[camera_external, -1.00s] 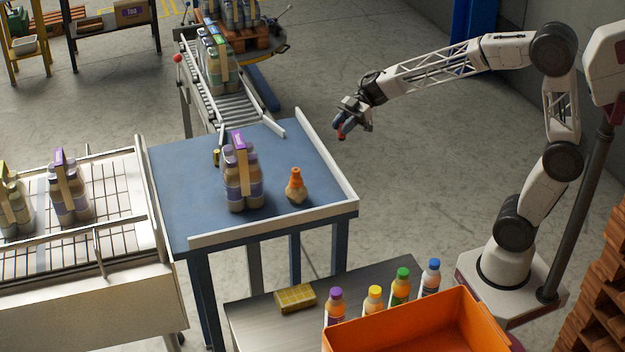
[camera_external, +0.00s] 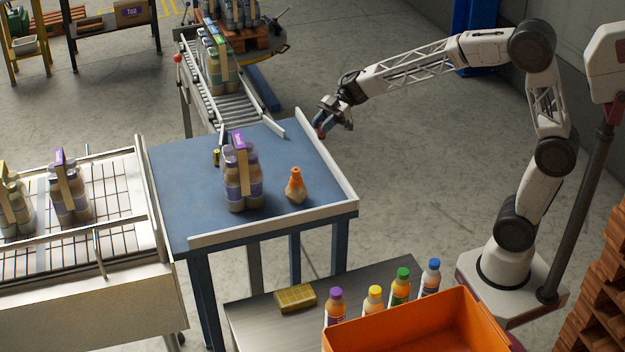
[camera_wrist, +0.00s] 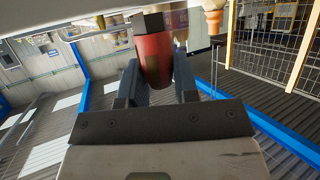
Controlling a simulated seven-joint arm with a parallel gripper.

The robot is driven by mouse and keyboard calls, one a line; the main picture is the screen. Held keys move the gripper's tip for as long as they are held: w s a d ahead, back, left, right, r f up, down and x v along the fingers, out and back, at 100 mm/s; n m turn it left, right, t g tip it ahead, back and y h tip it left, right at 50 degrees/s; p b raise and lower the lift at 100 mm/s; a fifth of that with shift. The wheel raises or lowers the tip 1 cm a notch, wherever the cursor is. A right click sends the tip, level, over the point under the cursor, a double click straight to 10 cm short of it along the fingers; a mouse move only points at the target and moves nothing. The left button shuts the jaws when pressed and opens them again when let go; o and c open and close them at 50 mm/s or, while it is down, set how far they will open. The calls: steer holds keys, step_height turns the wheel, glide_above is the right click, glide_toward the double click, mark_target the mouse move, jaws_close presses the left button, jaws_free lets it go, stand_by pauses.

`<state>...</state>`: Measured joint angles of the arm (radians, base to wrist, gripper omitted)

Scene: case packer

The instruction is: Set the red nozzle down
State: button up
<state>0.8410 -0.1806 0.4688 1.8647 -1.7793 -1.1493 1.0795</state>
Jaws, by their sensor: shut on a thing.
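My gripper (camera_external: 326,127) is shut on the red nozzle (camera_external: 321,134). In the external view it hangs in the air near the right edge of the blue table (camera_external: 185,205), past the white rail. In the wrist view the red nozzle (camera_wrist: 154,57) sits between the two fingers, with a dark end pointing away from the palm. Much of the nozzle is hidden by the fingers in the external view.
On the table stand a bottle pack with a purple label (camera_external: 243,180), an orange-topped bottle (camera_external: 296,187) and a small yellow item (camera_external: 216,157). A white rail (camera_external: 275,227) edges the table. Its right part is clear. An orange crate (camera_external: 420,325) and several bottles are in front.

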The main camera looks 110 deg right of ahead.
steer(key=w+d, duration=0.1)
steer(key=w, duration=0.1)
steer(key=w+d, duration=0.3)
steer(key=w, duration=0.2)
steer(key=shift+d+f, duration=0.35)
steer(key=shift+w+d, duration=0.1)
steer(key=shift+w+d, duration=0.1)
steer(key=shift+w, duration=0.15)
steer(key=shift+f, duration=1.8)
steer(key=shift+f, duration=0.15)
steer(key=o, duration=0.9)
steer(key=shift+o, duration=0.2)
steer(key=v, duration=1.2)
steer(key=shift+r, duration=0.25)
